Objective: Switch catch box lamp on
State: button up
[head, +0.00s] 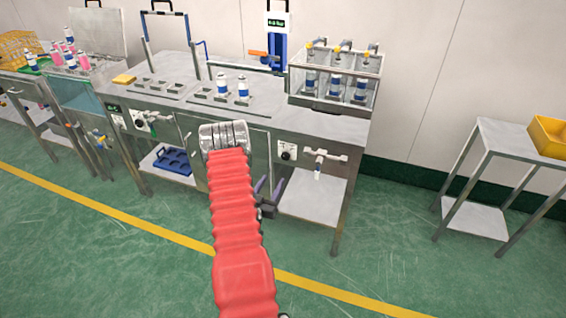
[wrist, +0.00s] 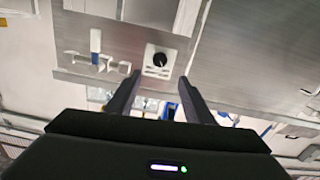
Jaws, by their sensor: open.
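A black rotary knob on a white plate (head: 287,151) sits on the front of the steel bench, below the clear-walled box (head: 335,75) holding several bottles. In the wrist view the knob (wrist: 159,60) appears just beyond my fingertips, between them and apart from both. My gripper (head: 268,184) is open and empty, in front of the bench and a little left of and below the knob in the head view. It also shows in the wrist view (wrist: 160,77). The knob's setting is too small to read. I cannot tell whether any lamp is lit.
A tap (head: 318,160) juts out right of the knob, and it shows left of it in the wrist view (wrist: 96,45). Another knob plate (head: 138,120) is further left. A side table (head: 500,140) with a yellow bin (head: 550,135) stands right, across clear floor.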

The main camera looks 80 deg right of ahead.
aim_at(285, 158)
jog(key=shift+d, duration=0.1)
jog(key=d, duration=0.9)
jog(key=s+d, duration=0.1)
jog(key=d, duration=0.3)
jog(key=shift+s+d, duration=0.1)
jog(key=shift+d, duration=0.15)
jog(key=shift+c, duration=0.2)
